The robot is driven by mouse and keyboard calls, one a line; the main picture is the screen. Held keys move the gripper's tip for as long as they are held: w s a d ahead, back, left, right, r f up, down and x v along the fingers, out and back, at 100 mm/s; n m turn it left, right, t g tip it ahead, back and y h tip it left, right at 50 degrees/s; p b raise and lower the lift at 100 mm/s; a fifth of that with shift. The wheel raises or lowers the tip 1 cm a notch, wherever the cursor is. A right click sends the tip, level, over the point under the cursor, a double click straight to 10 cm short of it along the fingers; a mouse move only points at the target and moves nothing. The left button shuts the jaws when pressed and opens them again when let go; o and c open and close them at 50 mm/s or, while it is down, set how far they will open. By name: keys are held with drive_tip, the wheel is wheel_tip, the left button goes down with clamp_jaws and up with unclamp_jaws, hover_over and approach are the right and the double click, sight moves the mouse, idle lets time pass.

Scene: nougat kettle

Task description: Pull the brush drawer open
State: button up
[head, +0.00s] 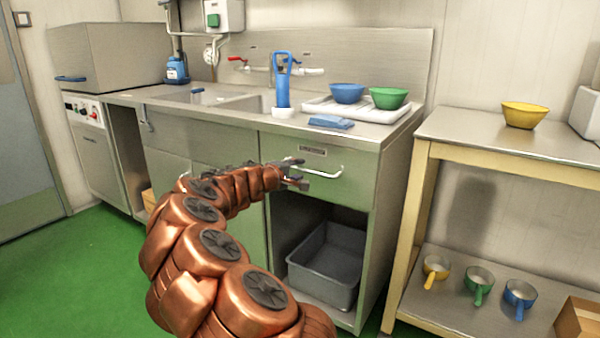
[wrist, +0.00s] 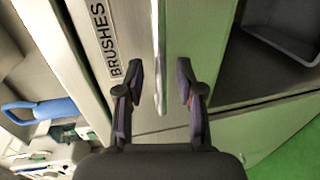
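The brush drawer (head: 355,190) is a green-grey front under the counter in the head view, and it looks shut. Its label reads BRUSHES in the wrist view (wrist: 102,35). The pale bar handle (head: 325,172) runs across the drawer front; in the wrist view the handle (wrist: 161,70) runs down the picture between my fingers. My gripper (head: 297,174) is at the handle's left part in the head view. In the wrist view my gripper (wrist: 160,92) is open, with a gap on both sides of the bar. I cannot tell how deep the bar sits between the fingers.
A grey tub (head: 328,264) stands in the open bay below the drawer. A wooden-framed table (head: 480,135) stands to the right. Blue (head: 347,93) and green (head: 388,98) bowls sit on a white drainer on the counter. Green floor is clear at the left.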

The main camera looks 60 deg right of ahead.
drive_tip(key=shift+x, duration=1)
clamp_jaws()
drive_tip(key=shift+a, duration=0.1)
